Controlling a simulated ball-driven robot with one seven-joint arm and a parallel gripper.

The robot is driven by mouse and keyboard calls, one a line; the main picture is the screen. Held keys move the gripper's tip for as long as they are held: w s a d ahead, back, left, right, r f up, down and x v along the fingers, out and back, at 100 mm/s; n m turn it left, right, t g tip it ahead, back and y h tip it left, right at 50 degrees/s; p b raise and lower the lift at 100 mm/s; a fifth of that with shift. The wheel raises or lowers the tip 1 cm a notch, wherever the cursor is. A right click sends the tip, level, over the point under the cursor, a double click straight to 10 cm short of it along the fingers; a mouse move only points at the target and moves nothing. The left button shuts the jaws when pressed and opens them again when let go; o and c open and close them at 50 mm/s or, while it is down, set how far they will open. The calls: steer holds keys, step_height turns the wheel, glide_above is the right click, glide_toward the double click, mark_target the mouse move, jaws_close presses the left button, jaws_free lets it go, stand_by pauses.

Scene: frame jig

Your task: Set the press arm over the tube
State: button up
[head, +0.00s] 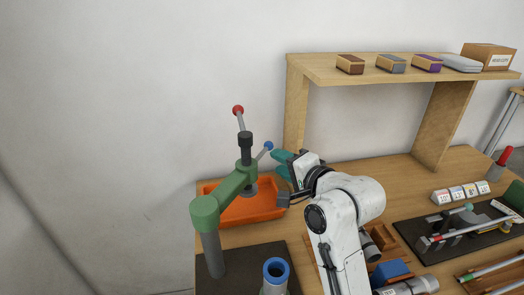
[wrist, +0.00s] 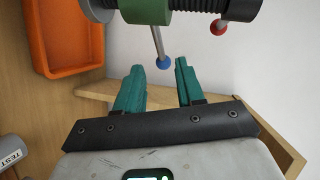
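The green press arm (head: 226,189) sits on a grey post (head: 211,252) and points toward the back right, over the orange tray rather than the tube. A black threaded spindle with a red ball on top passes through its far end. A lever with a blue ball (head: 268,146) sticks out there; the ball also shows in the wrist view (wrist: 163,62). The tube (head: 276,271) stands upright with a blue rim, in front of the arm. My gripper (wrist: 159,72) has teal fingers, spread apart and empty, with the blue ball at the gap between their tips.
The orange tray (head: 262,211) lies behind and below the press arm. A wooden shelf (head: 400,72) with small boxes stands at the back. A black mat (head: 245,258) lies under the post. Tools and fixtures crowd the bench to the right.

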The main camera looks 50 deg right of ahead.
steer(key=p+x, duration=0.1)
steer(key=x, duration=0.9)
steer(key=shift+w, duration=0.35)
steer(key=shift+f, duration=0.1)
steer(key=shift+c, duration=0.5)
jaws_close()
